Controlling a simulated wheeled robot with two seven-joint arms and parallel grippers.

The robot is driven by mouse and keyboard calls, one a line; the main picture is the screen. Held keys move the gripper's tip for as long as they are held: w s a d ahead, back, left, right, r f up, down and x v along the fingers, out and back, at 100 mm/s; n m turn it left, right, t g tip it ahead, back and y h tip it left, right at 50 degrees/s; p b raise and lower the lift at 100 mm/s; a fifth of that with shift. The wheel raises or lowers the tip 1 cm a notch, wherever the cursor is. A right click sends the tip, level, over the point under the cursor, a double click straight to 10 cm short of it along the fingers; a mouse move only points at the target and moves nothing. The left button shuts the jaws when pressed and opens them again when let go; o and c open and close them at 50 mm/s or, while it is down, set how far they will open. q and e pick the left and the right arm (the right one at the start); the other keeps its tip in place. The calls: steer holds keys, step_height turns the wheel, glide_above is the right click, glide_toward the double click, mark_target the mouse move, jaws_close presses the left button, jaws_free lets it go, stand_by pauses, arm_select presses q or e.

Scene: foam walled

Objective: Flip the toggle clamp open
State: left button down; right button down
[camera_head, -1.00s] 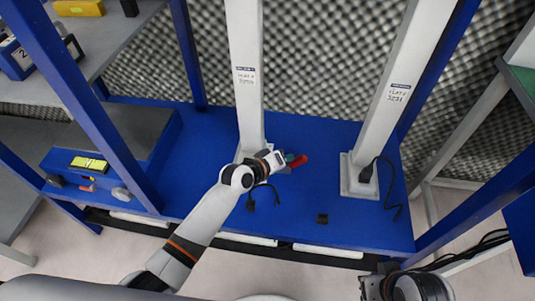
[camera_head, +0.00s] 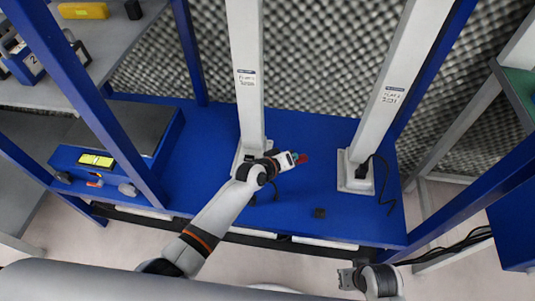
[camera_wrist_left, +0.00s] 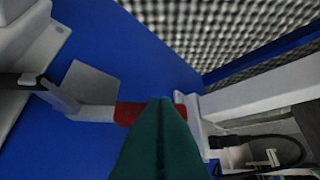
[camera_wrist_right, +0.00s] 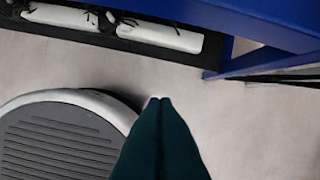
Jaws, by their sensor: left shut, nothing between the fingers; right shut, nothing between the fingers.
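The toggle clamp's red handle (camera_head: 303,159) shows just beyond my left gripper (camera_head: 293,158) on the blue table. In the left wrist view, the red handle (camera_wrist_left: 130,113) lies across the picture behind the shut green fingers of my left gripper (camera_wrist_left: 160,101), with a metal arm (camera_wrist_left: 85,110) running left from it. The fingers overlap the handle in the picture; I cannot tell whether they touch it. Most of the clamp is hidden by the gripper in the head view. My right gripper (camera_head: 347,279) is shut and empty, low over the floor in front of the table; its fingers also show in the right wrist view (camera_wrist_right: 160,101).
Two white posts stand on the blue table (camera_head: 320,135), the left one (camera_head: 247,90) close beside my left wrist. The right post (camera_head: 385,105) has a black cable at its base. A blue box with a yellow level (camera_head: 95,160) is at left.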

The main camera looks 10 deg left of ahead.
arm_select(q)
steer(key=shift+d, duration=0.1)
arm_select(e)
steer(key=shift+f, duration=0.35)
arm_select(q)
steer(key=shift+f, duration=0.1)
steer(key=shift+s, duration=0.1)
